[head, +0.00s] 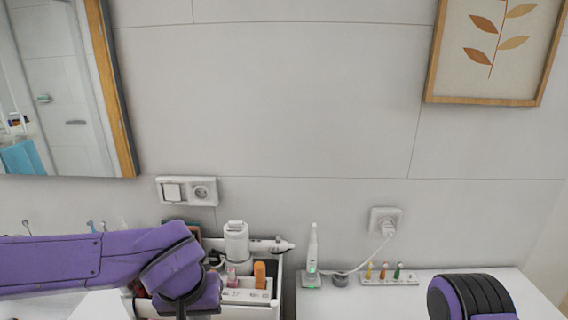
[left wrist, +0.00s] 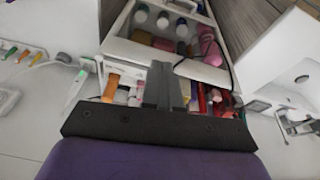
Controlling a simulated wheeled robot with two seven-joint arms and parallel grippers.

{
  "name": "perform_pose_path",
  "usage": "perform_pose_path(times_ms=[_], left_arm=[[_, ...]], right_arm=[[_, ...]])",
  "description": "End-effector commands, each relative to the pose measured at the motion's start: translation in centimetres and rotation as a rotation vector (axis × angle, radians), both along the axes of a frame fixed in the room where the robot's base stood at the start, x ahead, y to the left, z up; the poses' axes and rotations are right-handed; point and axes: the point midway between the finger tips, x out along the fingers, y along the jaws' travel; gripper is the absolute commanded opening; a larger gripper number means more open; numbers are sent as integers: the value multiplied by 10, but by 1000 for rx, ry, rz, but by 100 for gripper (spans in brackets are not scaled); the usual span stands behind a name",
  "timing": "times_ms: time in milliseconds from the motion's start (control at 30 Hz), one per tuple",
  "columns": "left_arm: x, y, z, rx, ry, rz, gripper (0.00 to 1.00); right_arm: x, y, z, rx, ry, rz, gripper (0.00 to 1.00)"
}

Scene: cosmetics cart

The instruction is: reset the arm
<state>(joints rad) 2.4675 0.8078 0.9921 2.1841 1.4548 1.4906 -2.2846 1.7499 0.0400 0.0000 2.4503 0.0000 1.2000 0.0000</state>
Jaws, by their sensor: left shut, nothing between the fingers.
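My left arm (head: 95,262) comes in from the left in the head view, in front of the cosmetics cart (head: 262,311). Its gripper is cut off at the bottom there. In the left wrist view my left gripper (left wrist: 173,68) is shut and empty, its fingers together above the cart's compartment of cosmetics. Part of my right arm (head: 470,298) shows at the bottom right of the head view; its gripper is out of frame.
A white bottle-like device (head: 236,243) and an orange bottle (head: 260,275) stand in the cart. A toothbrush on a charger (head: 312,262) and a rack of small coloured heads (head: 383,276) are on the white counter (head: 350,303). A wall socket (head: 386,220) is above.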

Motion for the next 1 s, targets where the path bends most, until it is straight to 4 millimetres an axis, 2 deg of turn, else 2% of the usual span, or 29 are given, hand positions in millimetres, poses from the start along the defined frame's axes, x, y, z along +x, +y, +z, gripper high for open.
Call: perform_pose_path(times_ms=[367,467,567,667,700,767,800,867,900,967,1000], left_arm=[[24,7,0,-89,-140,357,0],[34,14,-10,-110,-211,493,0],[44,22,-37,-128,-289,635,0],[48,34,-98,-139,-375,776,0],[46,40,-133,-145,-408,823,0],[36,49,-189,-155,-444,871,0],[25,55,-225,-159,-452,882,0],[4,64,-275,-160,-446,883,0],[-13,71,-307,-157,-429,872,0],[-43,83,-353,-138,-391,840,0],[-64,91,-381,-117,-356,810,0]], right_arm=[[0,0,0,-1,-1,0,62],[0,0,-1,-1,-1,0,62],[0,0,-7,0,0,0,62],[0,0,-22,0,0,0,62],[1,0,-30,0,0,0,62],[1,0,-44,0,0,0,62],[1,0,-53,-1,-1,0,62],[1,0,-66,-1,-1,0,62],[1,0,-74,-1,-1,0,62],[1,0,-88,-1,-1,0,62],[1,0,-97,0,0,0,62]])
